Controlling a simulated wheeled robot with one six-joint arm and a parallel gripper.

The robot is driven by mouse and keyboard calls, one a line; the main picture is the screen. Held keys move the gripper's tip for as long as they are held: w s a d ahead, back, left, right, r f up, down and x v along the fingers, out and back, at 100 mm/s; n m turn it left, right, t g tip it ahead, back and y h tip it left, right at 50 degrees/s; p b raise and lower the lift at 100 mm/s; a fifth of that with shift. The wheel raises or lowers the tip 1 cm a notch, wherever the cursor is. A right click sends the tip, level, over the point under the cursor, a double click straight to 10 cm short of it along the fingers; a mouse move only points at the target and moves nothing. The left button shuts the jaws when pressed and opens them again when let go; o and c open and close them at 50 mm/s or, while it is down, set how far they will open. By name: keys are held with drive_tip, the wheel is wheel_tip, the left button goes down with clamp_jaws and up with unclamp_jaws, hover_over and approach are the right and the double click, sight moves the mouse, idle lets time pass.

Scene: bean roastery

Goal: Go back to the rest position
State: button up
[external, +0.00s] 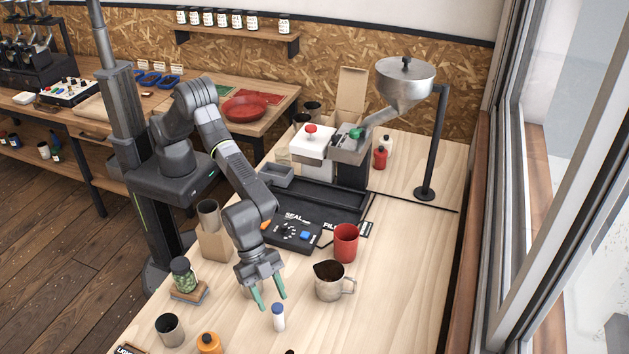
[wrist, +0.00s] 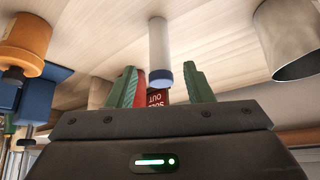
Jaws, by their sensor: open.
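My gripper (external: 269,299) hangs over the wooden worktable (external: 400,290), with its two green fingers apart. Nothing is between the fingers in the external view. A small white bottle with a blue cap (external: 278,316) stands on the table just in front of the fingertips. In the wrist view my gripper (wrist: 162,85) is open, and the white bottle with its blue cap (wrist: 158,45) shows just beyond the gap between the fingers. I cannot tell whether the bottle touches a finger.
A metal pitcher (external: 331,284) and a red cup (external: 346,243) stand right of my gripper. A jar of green contents (external: 183,274) on a small stand is to the left. A dark cup (external: 169,330) and an orange bottle (external: 209,343) are at the front. The table's right side is clear.

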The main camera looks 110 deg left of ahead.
sight(274, 304)
drive_tip(key=x, duration=0.4)
drive_tip(key=shift+s, duration=0.15)
drive_tip(key=shift+r+p, duration=0.2)
drive_tip(key=shift+p, duration=0.1)
drive_tip(key=shift+r, duration=0.15)
